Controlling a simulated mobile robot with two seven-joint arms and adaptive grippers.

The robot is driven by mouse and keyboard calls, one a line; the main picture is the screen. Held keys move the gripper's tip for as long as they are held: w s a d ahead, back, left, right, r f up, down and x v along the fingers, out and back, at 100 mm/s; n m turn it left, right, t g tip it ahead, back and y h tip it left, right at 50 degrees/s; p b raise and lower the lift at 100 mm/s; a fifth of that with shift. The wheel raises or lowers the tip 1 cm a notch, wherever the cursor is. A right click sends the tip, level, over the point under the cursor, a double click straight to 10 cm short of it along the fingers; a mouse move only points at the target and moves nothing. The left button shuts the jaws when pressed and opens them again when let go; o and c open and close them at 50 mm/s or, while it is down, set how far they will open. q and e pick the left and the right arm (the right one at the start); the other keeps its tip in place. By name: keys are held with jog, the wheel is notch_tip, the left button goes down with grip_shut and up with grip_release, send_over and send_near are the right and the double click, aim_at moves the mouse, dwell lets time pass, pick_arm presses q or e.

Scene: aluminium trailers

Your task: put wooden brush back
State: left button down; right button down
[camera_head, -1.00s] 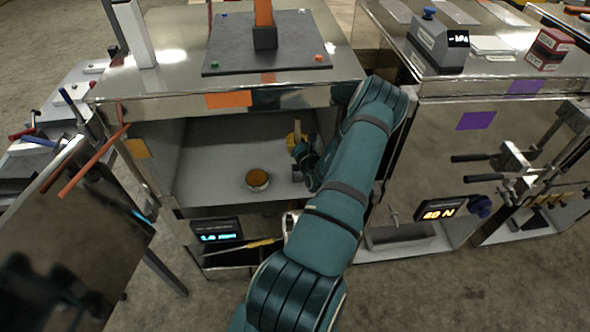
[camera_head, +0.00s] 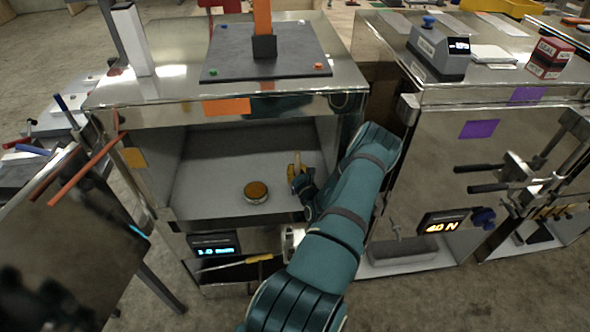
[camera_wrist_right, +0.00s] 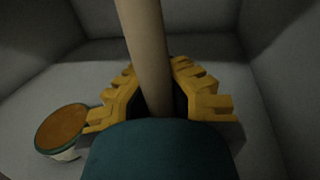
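The wooden brush (camera_wrist_right: 147,50) shows as a pale round handle standing up between yellow fingers in the right wrist view; its lower end is hidden. In the head view its handle (camera_head: 298,158) shows small inside the open compartment (camera_head: 215,165). My right gripper (camera_head: 296,174) is in the compartment, near its right side and low over the floor. In the wrist view its yellow fingers (camera_wrist_right: 155,95) close around the handle from both sides. I cannot tell whether the brush touches the floor. My left gripper is not in view.
A round tin with an orange-brown top (camera_head: 256,192) stands on the compartment floor, left of my right gripper. An open door with orange bars (camera_head: 85,245) is at left. A dark plate (camera_head: 265,52) lies on top. A second metal cabinet (camera_head: 480,150) is close at right.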

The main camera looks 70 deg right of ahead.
jog(key=shift+f, duration=0.15)
jog(key=c, duration=1.1)
grip_release()
jog(key=shift+c, duration=0.2)
jog(key=shift+r, duration=0.2)
jog(key=p+v, duration=0.2)
jog(key=v, duration=1)
jog(key=shift+p, duration=0.3)
